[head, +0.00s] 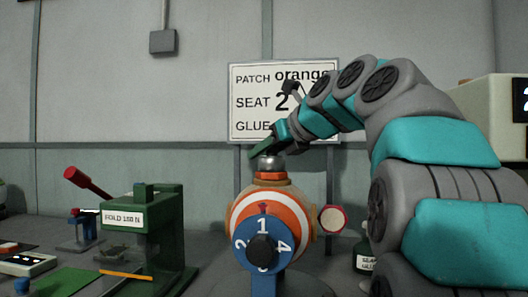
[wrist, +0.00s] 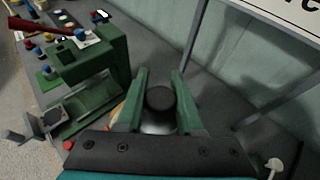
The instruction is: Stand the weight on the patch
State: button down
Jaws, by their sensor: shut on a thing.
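The weight (head: 271,163) is a small silver cylinder with a dark round knob; in the wrist view (wrist: 158,127) I look down on it. It is upright at the top of the orange-and-white ball (head: 245,205). An orange patch (head: 270,176) shows right under it; I cannot tell whether they touch. My gripper (head: 268,150) is above the ball, its green fingers (wrist: 156,98) shut on the weight's knob. The ball sits behind a blue dial (head: 262,228) with 1 at the top. My fingers and the weight hide most of the ball in the wrist view.
A wall sign (head: 283,102) reads "PATCH orange", "SEAT 2" and a partly hidden "GLUE" line. A dark glue bottle (head: 364,256) is at the right. A red-handled lever (head: 88,183) is farther left.

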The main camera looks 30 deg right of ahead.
jog(key=c, duration=0.5)
grip_release()
jog(key=shift+c, duration=0.2)
jog(key=shift+s+r, duration=0.25)
jog(key=shift+s, duration=0.05)
jog(key=v, duration=1.1)
jog(key=shift+s+p, duration=0.2)
jog(key=shift+p, duration=0.25)
